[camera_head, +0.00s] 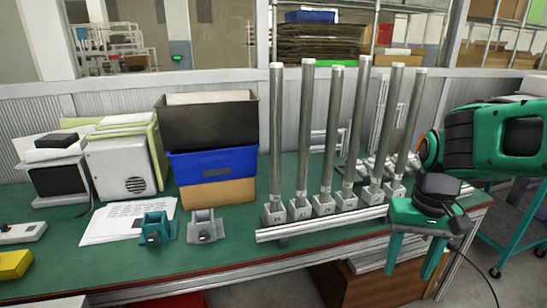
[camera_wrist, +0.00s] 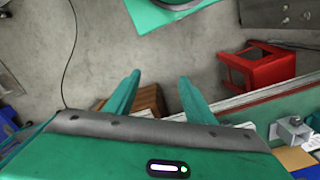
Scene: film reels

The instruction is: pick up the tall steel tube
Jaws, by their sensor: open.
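Several tall steel tubes stand upright in a row of square sockets on a metal rail (camera_head: 318,222) on the green table (camera_head: 130,262). They look alike and close in height, so I cannot tell which single one is meant; one tall steel tube (camera_head: 305,130) stands left of the row's middle. My gripper (camera_head: 414,272) is right of the tubes, at the table's front edge, pointing down, open and apart from them. In the wrist view my gripper (camera_wrist: 160,76) has empty space between its fingers, above the floor. No tube is recognisable in that view.
Stacked black (camera_head: 208,122) and blue bins (camera_head: 212,164) stand left of the tubes. A teal bracket (camera_head: 153,229) and a grey bracket (camera_head: 205,228) lie in front. A red stool (camera_wrist: 257,68) stands on the floor. A wooden box (camera_head: 370,283) sits below the table edge.

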